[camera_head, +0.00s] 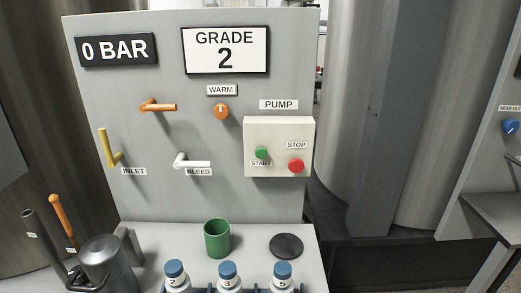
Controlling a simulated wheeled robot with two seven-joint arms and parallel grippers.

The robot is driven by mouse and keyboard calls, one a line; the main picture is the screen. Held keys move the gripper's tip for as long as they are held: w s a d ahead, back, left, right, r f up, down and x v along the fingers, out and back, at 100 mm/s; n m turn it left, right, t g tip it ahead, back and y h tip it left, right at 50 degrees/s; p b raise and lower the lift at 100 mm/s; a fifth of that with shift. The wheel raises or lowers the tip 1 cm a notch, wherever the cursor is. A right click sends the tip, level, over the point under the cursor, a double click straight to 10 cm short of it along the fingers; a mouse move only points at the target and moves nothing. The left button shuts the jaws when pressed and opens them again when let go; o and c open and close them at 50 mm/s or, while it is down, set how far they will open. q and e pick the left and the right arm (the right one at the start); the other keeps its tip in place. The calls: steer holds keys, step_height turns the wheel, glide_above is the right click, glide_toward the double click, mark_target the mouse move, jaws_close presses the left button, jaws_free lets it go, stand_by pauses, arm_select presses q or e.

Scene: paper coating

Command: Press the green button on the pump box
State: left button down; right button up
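The pump box (279,132) is a pale box on the right side of the upright grey panel, under a PUMP label. Its green button (261,152) sits at the left, just above the START label. A red button (296,166) sits to its right, under the STOP label. Neither of my grippers shows in the head view. Nothing covers the green button.
Orange (160,106), yellow (109,148) and white (192,161) valve handles and an orange WARM knob (221,111) stick out of the panel. Below stand a green cup (217,238), a black disc (286,245), blue-capped bottles (229,277) and a metal pot (106,262).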

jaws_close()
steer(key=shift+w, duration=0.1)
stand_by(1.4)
